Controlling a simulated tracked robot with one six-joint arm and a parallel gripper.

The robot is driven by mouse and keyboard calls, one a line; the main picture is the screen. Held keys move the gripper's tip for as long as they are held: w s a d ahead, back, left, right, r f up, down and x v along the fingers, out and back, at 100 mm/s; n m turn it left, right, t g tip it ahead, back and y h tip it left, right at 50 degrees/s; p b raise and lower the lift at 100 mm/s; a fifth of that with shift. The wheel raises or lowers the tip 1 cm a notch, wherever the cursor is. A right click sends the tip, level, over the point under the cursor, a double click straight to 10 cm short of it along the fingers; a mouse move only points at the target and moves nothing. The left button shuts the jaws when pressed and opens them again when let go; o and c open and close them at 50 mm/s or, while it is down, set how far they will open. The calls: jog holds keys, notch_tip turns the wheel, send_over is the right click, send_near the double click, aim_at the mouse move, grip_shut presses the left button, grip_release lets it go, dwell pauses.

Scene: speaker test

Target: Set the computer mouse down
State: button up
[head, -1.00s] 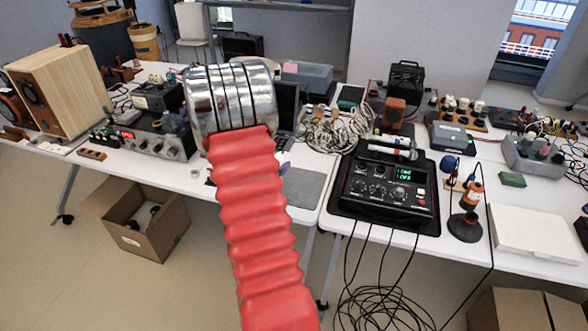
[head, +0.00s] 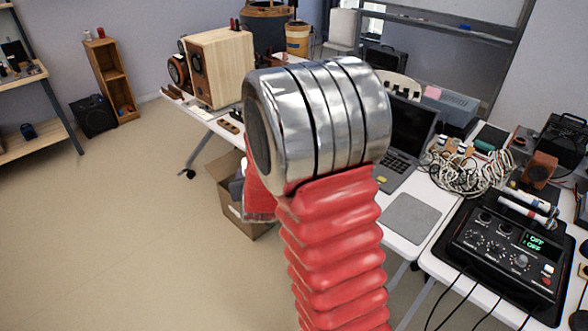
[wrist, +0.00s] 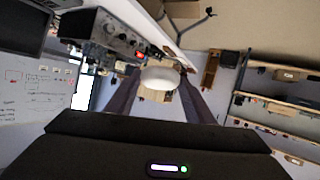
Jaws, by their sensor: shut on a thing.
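The computer mouse (wrist: 160,78) is a pale, rounded thing seen in the wrist view. It sits between the two dark fingers of my gripper (wrist: 158,86), which are shut on it. In the wrist view it is held in the air, with the bench gear and the floor behind it. My own red and chrome arm fills the middle of the head view and hides the gripper and the mouse there. A grey mat (head: 412,219) lies bare on the white table, right of my arm and in front of the open laptop (head: 408,132).
A black mixer box (head: 508,253) with a lit display stands right of the mat, with tangled cables (head: 468,172) behind. A wooden speaker (head: 222,66) stands on the far left of the table. A cardboard box (head: 228,200) is on the floor. The floor at left is open.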

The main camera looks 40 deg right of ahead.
jog(key=a+r+n+t+y, duration=0.1)
jog(key=a+n+y, duration=0.4)
jog(key=a, duration=1.3)
jog(key=shift+w+a+r+y, duration=0.15)
jog(key=shift+a+r+y, duration=0.2)
jog(key=shift+r+y, duration=0.1)
jog(key=shift+a, duration=0.1)
